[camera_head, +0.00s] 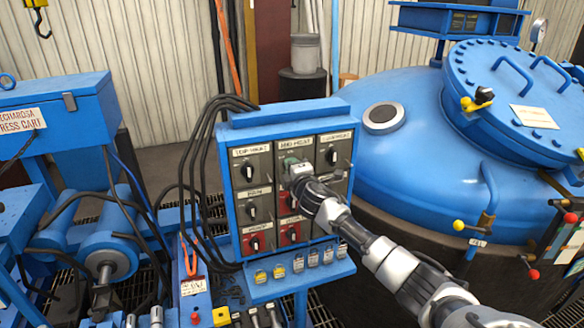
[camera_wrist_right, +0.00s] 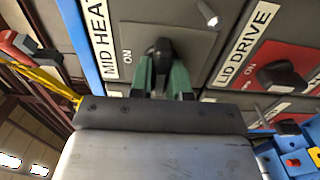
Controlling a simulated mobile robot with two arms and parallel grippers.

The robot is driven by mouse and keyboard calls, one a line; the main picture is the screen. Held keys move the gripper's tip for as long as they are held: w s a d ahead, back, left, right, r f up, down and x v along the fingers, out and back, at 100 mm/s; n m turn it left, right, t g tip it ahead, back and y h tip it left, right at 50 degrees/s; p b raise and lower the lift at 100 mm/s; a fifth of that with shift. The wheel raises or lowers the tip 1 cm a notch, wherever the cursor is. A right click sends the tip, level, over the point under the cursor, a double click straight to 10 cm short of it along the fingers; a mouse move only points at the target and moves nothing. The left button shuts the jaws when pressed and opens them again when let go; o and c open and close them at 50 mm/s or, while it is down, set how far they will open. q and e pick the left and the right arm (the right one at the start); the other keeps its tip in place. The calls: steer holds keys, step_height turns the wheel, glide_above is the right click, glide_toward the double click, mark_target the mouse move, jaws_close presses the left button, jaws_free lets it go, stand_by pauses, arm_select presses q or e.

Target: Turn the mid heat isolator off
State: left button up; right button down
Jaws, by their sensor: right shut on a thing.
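The mid heat isolator is a black rotary knob (camera_wrist_right: 160,50) on a grey plate labelled "MID HEA…", with "ON" marked beside it. Its plate is in the top row, middle column of the blue-framed control panel (camera_head: 228,200). My right gripper (camera_wrist_right: 163,72) has its green fingers on either side of the knob and is shut on it. In the head view my right gripper (camera_head: 291,166) covers the knob, so its exact angle is unclear there. My left gripper is not in view.
Other black knobs sit close by: one upper left (camera_head: 247,171), one upper right (camera_head: 331,157), and red-plated ones below (camera_head: 254,244). The lid drive knob (camera_wrist_right: 280,75) is near my right gripper. A blue domed furnace (camera_head: 400,140) stands to the right, and a blue press cart (camera_head: 60,95) to the left.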

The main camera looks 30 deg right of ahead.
stand_by(0.3)
steer(key=c, duration=1.1)
jaws_free()
steer(key=b+v, duration=0.2)
steer(key=v, duration=0.8)
steer(key=shift+s+a, duration=0.15)
steer(key=shift+s, duration=0.2)
